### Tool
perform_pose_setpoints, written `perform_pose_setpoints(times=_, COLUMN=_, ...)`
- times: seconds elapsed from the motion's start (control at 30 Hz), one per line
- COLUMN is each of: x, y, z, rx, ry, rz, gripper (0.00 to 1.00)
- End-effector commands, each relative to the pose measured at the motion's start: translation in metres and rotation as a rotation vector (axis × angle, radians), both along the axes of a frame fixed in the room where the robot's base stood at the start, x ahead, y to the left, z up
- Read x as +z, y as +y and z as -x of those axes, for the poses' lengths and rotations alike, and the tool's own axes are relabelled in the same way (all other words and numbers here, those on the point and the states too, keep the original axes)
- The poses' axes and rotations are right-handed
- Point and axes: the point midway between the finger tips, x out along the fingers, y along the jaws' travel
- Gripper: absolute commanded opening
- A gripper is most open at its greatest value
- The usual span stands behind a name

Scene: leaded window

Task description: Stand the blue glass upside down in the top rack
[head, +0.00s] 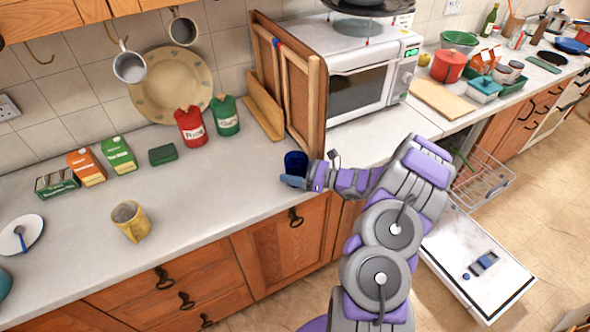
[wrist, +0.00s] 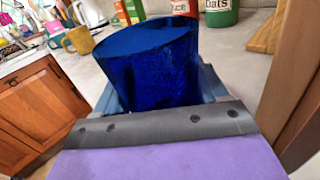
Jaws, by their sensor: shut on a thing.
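The blue glass (head: 296,162) is at the counter's front part, beside the wooden boards, in the head view. My gripper (head: 293,181) is shut on it. In the wrist view the dark blue glass (wrist: 135,62) fills the middle between my jaws (wrist: 150,92), its lower part hidden by them. I cannot tell whether it touches the counter. The top rack (head: 482,178) is a wire basket pulled out of the dishwasher under the counter, to the right of my arm.
Wooden boards (head: 300,95) and a microwave (head: 372,75) stand behind my gripper. A yellow mug (head: 130,221) stands on the left counter. The counter between mug and glass is clear.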

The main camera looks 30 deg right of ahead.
Motion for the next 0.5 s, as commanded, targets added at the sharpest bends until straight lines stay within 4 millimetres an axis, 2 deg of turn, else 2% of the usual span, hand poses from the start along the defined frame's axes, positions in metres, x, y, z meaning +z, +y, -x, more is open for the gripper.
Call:
perform_pose_setpoints(times=0.13, x=0.000, y=0.004, z=0.000, rx=0.002, ry=-0.002, rz=0.001, gripper=0.31)
perform_pose_setpoints(times=0.47, x=-0.009, y=-0.007, z=0.000, rx=0.000, ry=0.002, rz=-0.008, gripper=0.31)
perform_pose_setpoints(times=0.5, x=-0.010, y=-0.007, z=0.000, rx=0.000, ry=0.002, rz=-0.008, gripper=0.73)
